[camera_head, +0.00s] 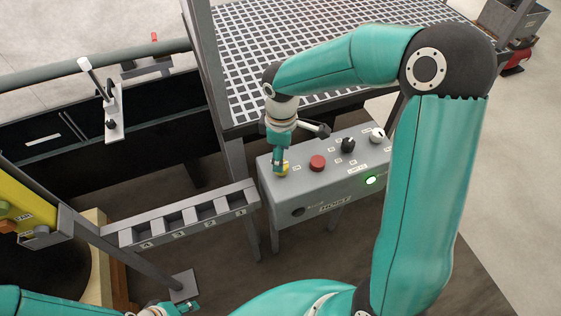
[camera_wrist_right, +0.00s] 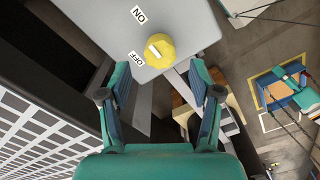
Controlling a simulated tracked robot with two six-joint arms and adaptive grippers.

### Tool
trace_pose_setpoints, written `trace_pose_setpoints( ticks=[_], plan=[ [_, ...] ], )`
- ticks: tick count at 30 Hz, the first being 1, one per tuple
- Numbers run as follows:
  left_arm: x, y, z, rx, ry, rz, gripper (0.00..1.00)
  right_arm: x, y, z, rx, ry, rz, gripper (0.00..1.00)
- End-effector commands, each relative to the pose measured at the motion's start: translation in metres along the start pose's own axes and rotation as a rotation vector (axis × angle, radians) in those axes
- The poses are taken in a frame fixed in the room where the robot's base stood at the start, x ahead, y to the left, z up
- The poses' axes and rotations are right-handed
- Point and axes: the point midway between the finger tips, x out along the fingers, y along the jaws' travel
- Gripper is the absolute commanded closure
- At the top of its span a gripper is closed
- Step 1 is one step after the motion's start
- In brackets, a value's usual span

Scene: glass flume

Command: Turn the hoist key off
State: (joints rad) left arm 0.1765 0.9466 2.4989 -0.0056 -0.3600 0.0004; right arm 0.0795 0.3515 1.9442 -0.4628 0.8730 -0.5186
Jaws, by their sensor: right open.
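The hoist key is a round yellow knob (camera_head: 284,169) at the left end of the grey control box (camera_head: 325,189). In the right wrist view the yellow knob (camera_wrist_right: 162,46) has a short white mark on its face, with ON and OFF labels beside it. I cannot tell for sure which label the mark points to. My right gripper (camera_head: 277,167) is at the knob; its fingers (camera_wrist_right: 159,70) are apart, with the knob just beyond the tips and nothing held. My left gripper (camera_head: 182,306) is low at the bottom edge, partly cut off.
The box also carries a red button (camera_head: 317,162), a black knob (camera_head: 348,145), a white knob (camera_head: 377,135) and a lit green lamp (camera_head: 371,180). A slotted grey rack (camera_head: 190,215) stands left of it. A grating platform (camera_head: 330,40) lies behind.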

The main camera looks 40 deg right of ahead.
Motion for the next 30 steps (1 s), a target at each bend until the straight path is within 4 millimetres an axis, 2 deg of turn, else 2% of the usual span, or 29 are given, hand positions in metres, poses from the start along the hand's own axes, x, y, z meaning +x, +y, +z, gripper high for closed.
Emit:
trace_pose_setpoints(
  ticks=[3, 9, 20, 30],
  plan=[
    [-0.001, 0.0, 0.0, 0.0, 0.0, 0.0, 0.6, 0.021, -0.001, 0.001, 0.0, -0.003, -0.004, 0.36],
    [-0.002, 0.001, 0.0, 0.0, 0.0, 0.0, 0.6, 0.039, 0.0, 0.0, 0.001, 0.0, -0.001, 0.36],
    [-0.002, 0.001, 0.0, 0.0, 0.0, 0.0, 0.6, 0.044, 0.0, 0.0, 0.001, 0.001, 0.0, 0.36],
    [-0.002, 0.001, 0.0, 0.0, 0.0, 0.0, 0.6, 0.043, 0.0, 0.0, 0.001, 0.001, 0.001, 0.93]
  ],
)
